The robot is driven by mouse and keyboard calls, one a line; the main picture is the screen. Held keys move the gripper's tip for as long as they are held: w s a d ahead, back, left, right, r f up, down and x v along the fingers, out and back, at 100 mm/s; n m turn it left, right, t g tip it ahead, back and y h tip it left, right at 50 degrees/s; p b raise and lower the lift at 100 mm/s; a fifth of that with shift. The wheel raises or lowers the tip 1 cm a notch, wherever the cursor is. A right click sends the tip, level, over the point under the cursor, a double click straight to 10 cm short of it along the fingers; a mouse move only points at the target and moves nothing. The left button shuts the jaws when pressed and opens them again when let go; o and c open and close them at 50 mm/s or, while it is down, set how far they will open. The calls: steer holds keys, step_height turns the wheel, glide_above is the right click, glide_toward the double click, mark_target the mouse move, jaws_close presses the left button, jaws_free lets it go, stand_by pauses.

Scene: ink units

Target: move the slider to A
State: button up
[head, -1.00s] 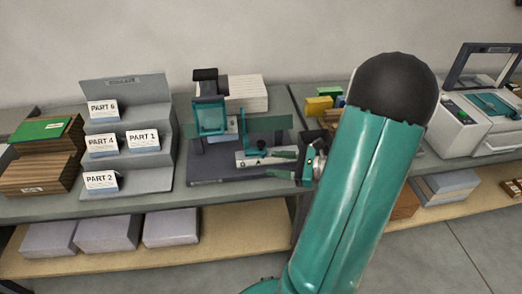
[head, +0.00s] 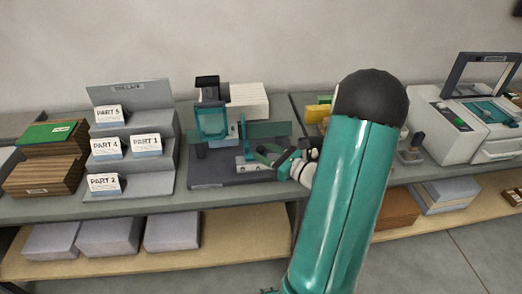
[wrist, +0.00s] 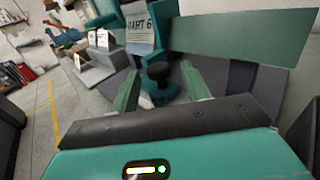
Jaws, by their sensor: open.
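The slider's dark round knob (wrist: 158,74) stands upright between my gripper's two green fingers in the wrist view. My gripper (wrist: 160,82) is open, one finger on each side of the knob, with visible gaps and no clear contact. In the head view my gripper (head: 264,157) is at the front of the teal and grey device, over its pale rail (head: 244,164). The gripper hides much of the rail and the knob there. I cannot read the letter A now, nor tell the slider's exact position.
The device's dark base (head: 212,178) sits on the grey bench. A teal plate (wrist: 245,35) rises close to my fingers. A stepped stand (head: 130,90) with part cards is left, a white stack (head: 249,101) behind, and a white machine (head: 452,125) far right.

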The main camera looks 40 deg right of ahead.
mark_target(261, 153)
steer(key=shift+w+a, duration=0.15)
steer(key=shift+w, duration=0.5)
steer(key=shift+w+a, duration=0.15)
steer(key=shift+w, duration=0.45)
jaws_close()
steer(key=shift+w+a, duration=0.45)
steer(key=shift+a, duration=0.25)
steer(key=shift+d, duration=0.1)
jaws_free()
steer(key=s+d, duration=0.2)
steer(key=s, duration=1.1)
steer(key=shift+s+d, duration=0.2)
steer(key=shift+s, duration=0.15)
